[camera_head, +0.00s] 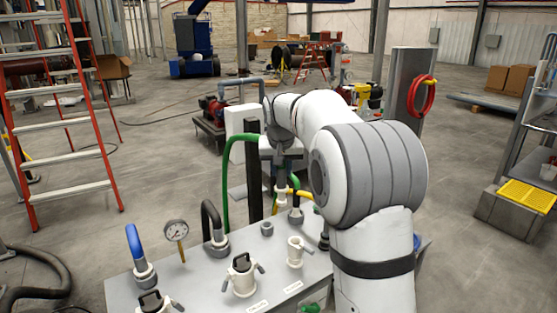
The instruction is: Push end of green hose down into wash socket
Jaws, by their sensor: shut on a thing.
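The green hose (228,175) arches up from behind the grey bench and runs to my gripper (281,165). My gripper is shut on the hose near its end, above the back edge of the bench. A white end piece (282,197) hangs below the gripper, roughly upright. An empty-looking grey socket (267,228) stands on the bench top, to the left of and nearer than the hose end. Another grey fitting (296,215) lies close below the hose end; I cannot tell whether they touch. The labels are too small to read, so which one is the wash socket is unclear.
The bench top (205,280) carries a blue hose (134,242), a black hose (208,210), a gauge (177,231) and white valves (241,276) (295,252). A yellow hose (303,194) and a dark post (253,170) stand behind. My arm hides the bench's right side.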

